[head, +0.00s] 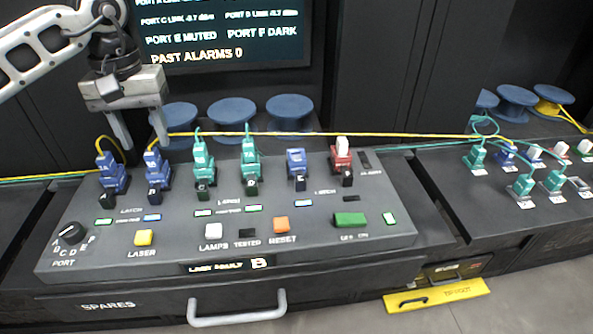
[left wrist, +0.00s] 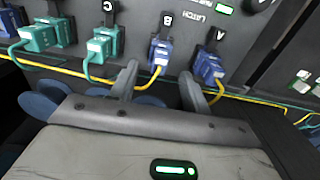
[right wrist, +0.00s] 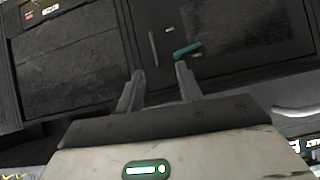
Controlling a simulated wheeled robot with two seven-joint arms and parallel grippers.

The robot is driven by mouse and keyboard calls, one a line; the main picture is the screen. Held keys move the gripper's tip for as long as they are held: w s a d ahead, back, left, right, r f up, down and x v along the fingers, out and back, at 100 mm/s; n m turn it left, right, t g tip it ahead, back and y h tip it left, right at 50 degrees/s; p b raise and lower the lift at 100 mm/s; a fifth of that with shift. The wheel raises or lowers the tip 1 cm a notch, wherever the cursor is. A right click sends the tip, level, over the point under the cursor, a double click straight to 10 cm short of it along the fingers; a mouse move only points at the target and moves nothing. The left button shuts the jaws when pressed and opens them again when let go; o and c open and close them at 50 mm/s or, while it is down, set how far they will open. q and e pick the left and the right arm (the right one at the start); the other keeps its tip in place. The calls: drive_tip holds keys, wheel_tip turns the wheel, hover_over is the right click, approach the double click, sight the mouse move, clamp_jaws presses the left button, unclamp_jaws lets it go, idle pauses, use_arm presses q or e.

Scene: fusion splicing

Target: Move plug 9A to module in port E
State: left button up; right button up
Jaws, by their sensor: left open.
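In the head view a blue plug (head: 110,178) with a yellow cable sits in port A and another blue plug (head: 154,170) with a yellow cable sits in port B. Their printed labels are too small to read surely. The port E module (head: 297,163) is blue, with no cable seen. My left gripper (head: 145,145) is open and empty, above and behind the port B plug. In the left wrist view the port B plug (left wrist: 161,54) lies just beyond the gap between the fingertips, and the port A plug (left wrist: 209,66) is right of them. My right gripper (right wrist: 160,71) is open and empty.
Teal plugs stand in ports C (head: 203,160) and D (head: 250,155); a red module with a white top (head: 342,158) is in port F. A yellow cable (head: 330,134) runs behind the ports. Blue spools (head: 290,108) stand behind. More plugs (head: 522,185) are on the right-hand panel.

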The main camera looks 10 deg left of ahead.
sight(150, 151)
use_arm(q)
wheel_tip(150, 151, down, 4)
drive_tip(key=shift+b, duration=0.85)
drive_tip(key=shift+f, duration=0.2)
use_arm(e)
drive_tip(key=shift+a+f, duration=0.1)
drive_tip(key=shift+f, duration=0.25)
drive_tip(key=shift+w+a, duration=0.1)
use_arm(q)
clamp_jaws()
drive_tip(key=shift+r, duration=0.1)
use_arm(e)
drive_tip(key=shift+w+r, duration=0.1)
drive_tip(key=shift+r, duration=0.05)
drive_tip(key=shift+r, duration=0.1)
